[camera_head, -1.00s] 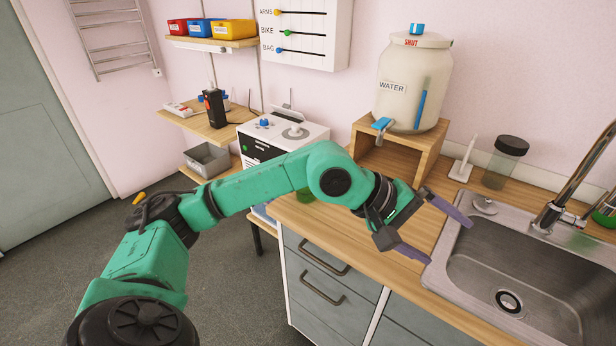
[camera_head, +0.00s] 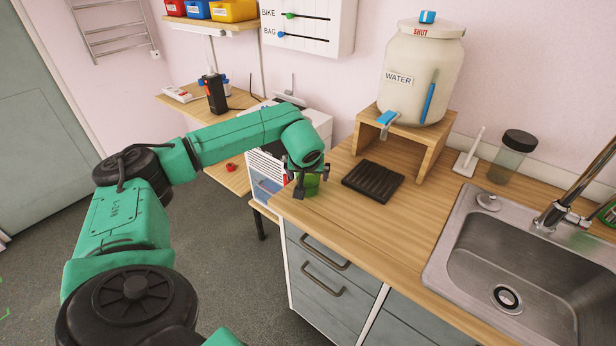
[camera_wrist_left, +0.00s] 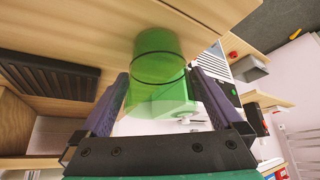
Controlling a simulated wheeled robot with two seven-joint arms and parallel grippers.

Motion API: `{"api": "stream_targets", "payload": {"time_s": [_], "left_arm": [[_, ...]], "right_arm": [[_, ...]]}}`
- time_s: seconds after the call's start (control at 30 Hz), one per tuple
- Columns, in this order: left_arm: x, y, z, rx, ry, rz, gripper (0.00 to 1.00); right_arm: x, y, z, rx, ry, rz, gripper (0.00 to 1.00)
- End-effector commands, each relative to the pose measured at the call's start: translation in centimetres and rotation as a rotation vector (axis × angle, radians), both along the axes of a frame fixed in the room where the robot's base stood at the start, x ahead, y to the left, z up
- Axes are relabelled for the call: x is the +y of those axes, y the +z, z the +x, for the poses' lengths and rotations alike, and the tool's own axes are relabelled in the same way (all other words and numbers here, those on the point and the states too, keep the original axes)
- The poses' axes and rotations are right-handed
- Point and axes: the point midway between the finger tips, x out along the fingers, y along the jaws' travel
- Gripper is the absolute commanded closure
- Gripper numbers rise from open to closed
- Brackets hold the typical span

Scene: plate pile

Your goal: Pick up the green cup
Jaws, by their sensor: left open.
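The green cup (camera_head: 310,188) stands on the wooden counter near its left end, partly hidden behind my left gripper (camera_head: 312,182) in the head view. It is translucent green with a dark line around it in the left wrist view (camera_wrist_left: 158,55). My left gripper is open there, with its two dark purple fingers (camera_wrist_left: 158,82) on either side of the near part of the cup. A gap shows on the left side; I cannot tell whether the right finger touches it. My right gripper is not in view.
A black ribbed mat (camera_head: 373,182) lies right of the cup. Behind it, a water jar (camera_head: 420,75) with a blue tap stands on a wooden stand (camera_head: 432,145). The sink (camera_head: 455,240) is at the right. The counter (camera_head: 370,235) in front of the mat is clear.

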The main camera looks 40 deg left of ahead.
Motion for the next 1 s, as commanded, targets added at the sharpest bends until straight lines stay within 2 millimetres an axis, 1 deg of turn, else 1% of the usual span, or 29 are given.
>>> {"api": "stream_targets", "payload": {"time_s": [0.03,0.13,0.3,0.33,0.37,0.4,0.5,0.73,0.83,0.93,1.0], "left_arm": [[0.3,-0.5,0.4,0.002,0.002,-0.002,0.00],[0.6,-1.4,0.8,0.000,0.000,-0.002,0.00],[0.6,-1.6,0.8,-0.001,0.000,-0.001,0.00],[0.6,-1.5,0.8,-0.001,0.000,-0.001,0.08],[0.6,-1.5,0.8,-0.001,0.000,-0.001,0.19],[0.6,-1.5,0.8,-0.001,0.000,-0.001,0.34],[0.6,-1.5,0.8,-0.001,0.000,-0.001,0.67],[0.6,-1.4,0.8,-0.001,0.000,-0.002,0.68],[0.6,-0.9,0.9,-0.002,0.001,-0.002,0.68],[0.6,0.3,0.9,-0.005,0.001,-0.002,0.68],[0.6,1.8,0.9,-0.006,0.000,-0.002,0.68]], "right_arm": [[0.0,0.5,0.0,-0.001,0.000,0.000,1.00],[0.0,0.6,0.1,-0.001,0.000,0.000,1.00],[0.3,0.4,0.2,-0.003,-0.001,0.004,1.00],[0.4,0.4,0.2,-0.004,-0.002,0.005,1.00],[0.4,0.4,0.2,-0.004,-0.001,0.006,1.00],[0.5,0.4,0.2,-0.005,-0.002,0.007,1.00],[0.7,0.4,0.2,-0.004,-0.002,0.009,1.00],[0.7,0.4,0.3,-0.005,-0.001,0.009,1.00],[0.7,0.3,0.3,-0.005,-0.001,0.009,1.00],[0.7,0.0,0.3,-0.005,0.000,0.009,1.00],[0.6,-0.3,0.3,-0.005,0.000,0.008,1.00]]}}
